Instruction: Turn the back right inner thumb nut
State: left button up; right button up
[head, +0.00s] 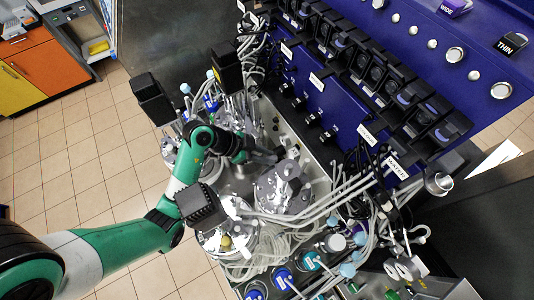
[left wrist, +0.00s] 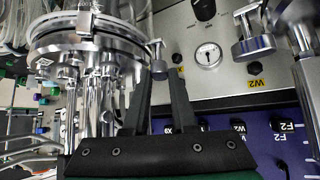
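The left arm reaches in from the left in the head view, and my left gripper (head: 272,157) is low among the steel vessels, beside the lid of one vessel (head: 282,190). In the left wrist view my left gripper (left wrist: 159,78) shows two dark fingers with a gap between them. A small silver thumb nut (left wrist: 157,65) stands at the gap, near the fingertips, beside the rim of a steel vessel (left wrist: 85,45). I cannot tell whether the fingers touch it. In the head view this nut is too small and covered to make out. My right gripper is in neither view.
Another steel lid (head: 222,228) sits below my left forearm, with pale tubing (head: 290,248) around it. A blue pump panel (head: 330,95) runs along the back.

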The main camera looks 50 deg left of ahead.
pick_arm(q)
grip_shut()
jog(key=shift+s+d+n+t+y, duration=0.1)
jog(key=shift+d+n+t+y, duration=0.15)
jog(key=shift+n+y, duration=0.45)
jog(key=shift+n+t+y, duration=0.25)
jog(key=shift+n+y, duration=0.25)
jog(key=shift+n, duration=0.4)
jog(key=o, duration=0.9)
grip_release()
jog(key=shift+c, duration=0.2)
jog(key=shift+a+r, duration=0.1)
